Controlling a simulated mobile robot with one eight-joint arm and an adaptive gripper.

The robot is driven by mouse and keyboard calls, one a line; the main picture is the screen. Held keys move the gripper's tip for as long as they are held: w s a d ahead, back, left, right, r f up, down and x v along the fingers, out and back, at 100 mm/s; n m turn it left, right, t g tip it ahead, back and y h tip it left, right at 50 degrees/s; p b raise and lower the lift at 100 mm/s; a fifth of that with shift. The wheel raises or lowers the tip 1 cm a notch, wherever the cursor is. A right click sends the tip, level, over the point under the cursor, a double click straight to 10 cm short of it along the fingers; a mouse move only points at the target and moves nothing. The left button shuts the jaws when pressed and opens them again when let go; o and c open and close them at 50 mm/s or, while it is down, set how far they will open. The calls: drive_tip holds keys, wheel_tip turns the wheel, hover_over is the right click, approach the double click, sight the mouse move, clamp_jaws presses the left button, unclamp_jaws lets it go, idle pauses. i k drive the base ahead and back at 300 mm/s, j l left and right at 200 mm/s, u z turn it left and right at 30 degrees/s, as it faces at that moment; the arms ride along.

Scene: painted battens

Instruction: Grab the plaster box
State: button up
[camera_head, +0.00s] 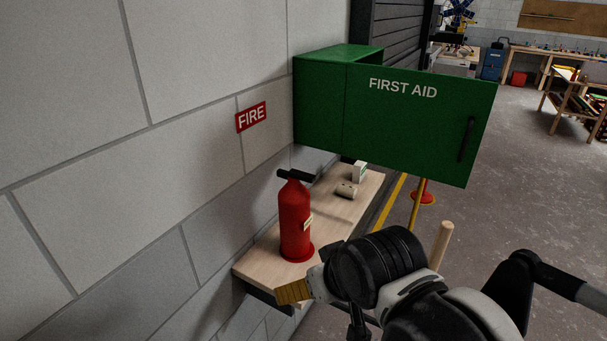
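A small white box with green on it (360,172) stands on the wooden shelf (262,262), near its far end; it looks like the plaster box, but its print is too small to read. A pale roll (346,190) lies just in front of it. My gripper (292,291) is at the lower middle, pointing left, near the shelf's front end and well short of the small box. Its yellowish tip shows, but the gap between its fingers does not. I see nothing held in it.
A red fire extinguisher (294,222) stands on the shelf between my gripper and the small box. The green first aid cabinet (320,105) hangs above, its door (415,125) swung out to the right. A block wall (90,150) bounds the left.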

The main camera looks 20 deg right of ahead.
sight(359, 168)
drive_tip(key=l+u, duration=0.15)
drive_tip(key=u, duration=0.35)
drive_tip(key=k+l+u, duration=0.15)
drive_tip(key=u, duration=0.3)
drive_tip(key=k+l+u, duration=0.1)
drive_tip(key=u, duration=0.4)
drive_tip(key=k+u, duration=0.1)
drive_tip(key=u, duration=0.35)
drive_tip(key=k+u, duration=0.15)
drive_tip(key=u, duration=0.35)
drive_tip(key=k+l+u, duration=0.25)
drive_tip(key=u, duration=0.2)
drive_tip(key=k+u, duration=0.95)
drive_tip(key=k+j+u, duration=0.25)
drive_tip(key=u, duration=0.25)
drive_tip(key=k+l+z, duration=0.2)
drive_tip(key=k+z, duration=0.25)
drive_tip(key=z, duration=0.45)
drive_tip(key=k+l+z, duration=0.1)
drive_tip(key=z, duration=0.35)
drive_tip(key=l+z, duration=0.15)
drive_tip(key=z, duration=0.3)
drive_tip(key=l+z, duration=0.1)
drive_tip(key=z, duration=0.35)
drive_tip(key=l+z, duration=0.1)
drive_tip(key=z, duration=0.35)
drive_tip(key=l+z, duration=0.15)
drive_tip(key=z, duration=0.3)
drive_tip(key=i, duration=0.45)
